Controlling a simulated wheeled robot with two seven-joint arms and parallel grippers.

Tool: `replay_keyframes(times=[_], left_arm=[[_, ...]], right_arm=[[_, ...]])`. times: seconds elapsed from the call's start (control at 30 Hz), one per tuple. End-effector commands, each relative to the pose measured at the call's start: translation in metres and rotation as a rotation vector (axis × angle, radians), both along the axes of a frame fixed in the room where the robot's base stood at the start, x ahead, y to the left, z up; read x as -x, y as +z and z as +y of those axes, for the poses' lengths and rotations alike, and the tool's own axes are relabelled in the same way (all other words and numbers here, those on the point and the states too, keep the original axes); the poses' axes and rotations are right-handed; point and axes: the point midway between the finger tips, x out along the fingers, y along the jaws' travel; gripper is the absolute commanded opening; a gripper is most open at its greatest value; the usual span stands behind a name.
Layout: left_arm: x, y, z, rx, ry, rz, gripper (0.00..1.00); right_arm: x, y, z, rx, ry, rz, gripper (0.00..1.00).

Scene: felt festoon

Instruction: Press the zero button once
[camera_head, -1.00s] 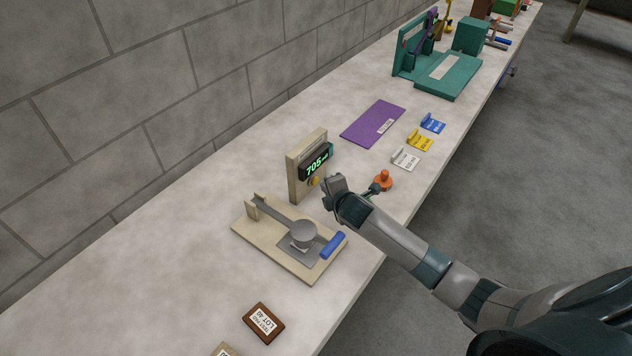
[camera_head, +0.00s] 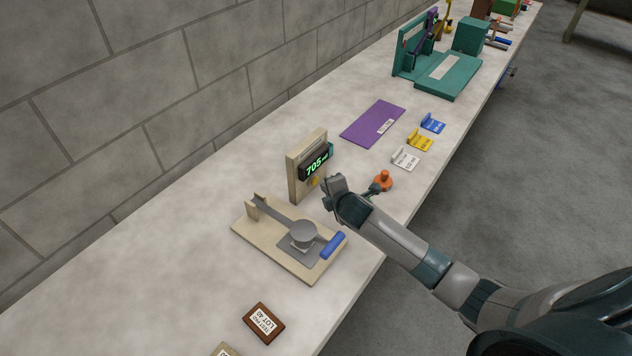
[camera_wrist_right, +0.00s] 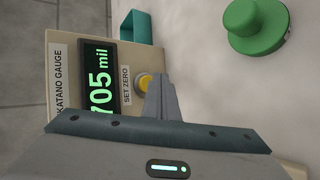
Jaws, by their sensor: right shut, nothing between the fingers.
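The gauge (camera_head: 307,163) is an upright beige panel with a dark display (camera_head: 316,164) reading 705 mil in green. Its yellow round button (camera_head: 314,181) is below the display; in the right wrist view the button (camera_wrist_right: 144,81) sits beside the words SET ZERO. My right gripper (camera_head: 328,184) is shut and empty, its tips right in front of the button. In the right wrist view the fingertips (camera_wrist_right: 158,84) overlap the button's edge; I cannot tell whether they touch it. My left gripper is not in view.
A beige base with a grey lever arm and blue handle (camera_head: 333,245) stands in front of the gauge. Small white, yellow and blue tagged pieces and a purple sheet (camera_head: 372,124) lie farther back. A grey wall runs behind.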

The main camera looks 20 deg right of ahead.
Motion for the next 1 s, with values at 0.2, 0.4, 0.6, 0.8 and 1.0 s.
replay_keyframes(times=[0.2,0.4,0.6,0.8,1.0], left_arm=[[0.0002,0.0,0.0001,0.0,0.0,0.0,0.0],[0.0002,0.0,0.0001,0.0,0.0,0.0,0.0],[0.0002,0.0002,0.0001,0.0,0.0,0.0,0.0],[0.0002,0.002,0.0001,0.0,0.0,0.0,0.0],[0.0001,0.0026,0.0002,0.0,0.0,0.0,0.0]], right_arm=[[0.0,0.0,0.0,0.0,0.0,0.0,0.0],[0.0,0.0,0.0,0.0,0.0,0.0,0.0],[-0.0004,0.0002,0.0002,0.0,0.0,0.0,0.0],[-0.0047,0.0007,0.0028,0.0,0.0,0.0,0.0],[-0.0076,0.0007,0.0045,0.0,0.0,-0.001,0.0]])
